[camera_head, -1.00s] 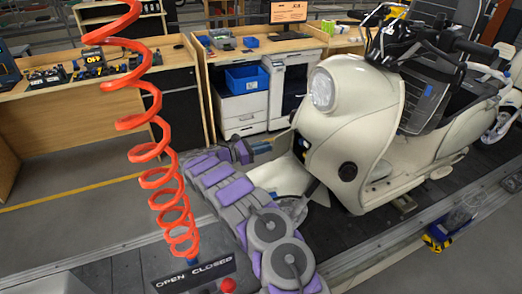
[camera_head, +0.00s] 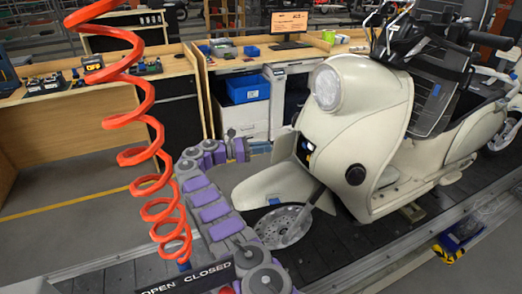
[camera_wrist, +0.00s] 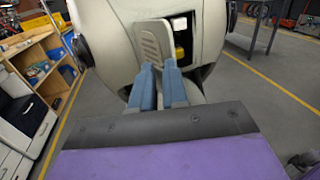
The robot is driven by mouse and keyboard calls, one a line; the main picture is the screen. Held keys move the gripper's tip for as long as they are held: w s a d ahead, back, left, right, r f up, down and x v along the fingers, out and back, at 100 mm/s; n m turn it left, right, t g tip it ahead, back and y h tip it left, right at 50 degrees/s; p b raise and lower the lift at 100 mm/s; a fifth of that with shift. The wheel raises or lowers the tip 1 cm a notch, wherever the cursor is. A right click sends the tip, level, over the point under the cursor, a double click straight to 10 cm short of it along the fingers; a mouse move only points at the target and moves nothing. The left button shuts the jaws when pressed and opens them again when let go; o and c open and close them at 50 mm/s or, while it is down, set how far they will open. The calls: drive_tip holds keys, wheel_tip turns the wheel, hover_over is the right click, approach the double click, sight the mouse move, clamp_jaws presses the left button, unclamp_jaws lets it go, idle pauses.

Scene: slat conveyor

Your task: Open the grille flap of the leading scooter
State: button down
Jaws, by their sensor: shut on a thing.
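The leading scooter (camera_head: 352,130) is cream, with a round headlight, and stands on the dark slat conveyor at the right of the head view. Its front body fills the top of the wrist view (camera_wrist: 112,40). There the slotted grille flap (camera_wrist: 150,40) stands out from the body, beside an opening (camera_wrist: 182,38) with yellow and white parts inside. My gripper (camera_wrist: 158,72) has its blue fingers shut on the lower end of the flap. The fingertips' exact contact is partly hidden.
An orange coiled hose (camera_head: 155,150) hangs at the left, above a sign reading OPEN CLOSED (camera_head: 188,279). Wooden workbenches (camera_head: 85,110) stand behind the conveyor (camera_head: 345,250). A second scooter (camera_head: 505,130) is at the far right. Grey floor lies open at the left.

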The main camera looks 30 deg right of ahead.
sight(282, 147)
drive_tip(key=shift+s+d+g, duration=0.3)
drive_tip(key=shift+s+d, duration=0.35)
drive_tip(key=shift+d, duration=0.1)
drive_tip(key=c, duration=1.5)
unclamp_jaws()
drive_tip(key=shift+d, duration=0.1)
drive_tip(key=o, duration=0.5)
drive_tip(key=shift+s+d+y, duration=0.25)
drive_tip(key=shift+d+y, duration=0.05)
drive_tip(key=shift+d, duration=0.3)
drive_tip(key=shift+w+a, duration=0.3)
drive_tip(key=shift+a, duration=0.15)
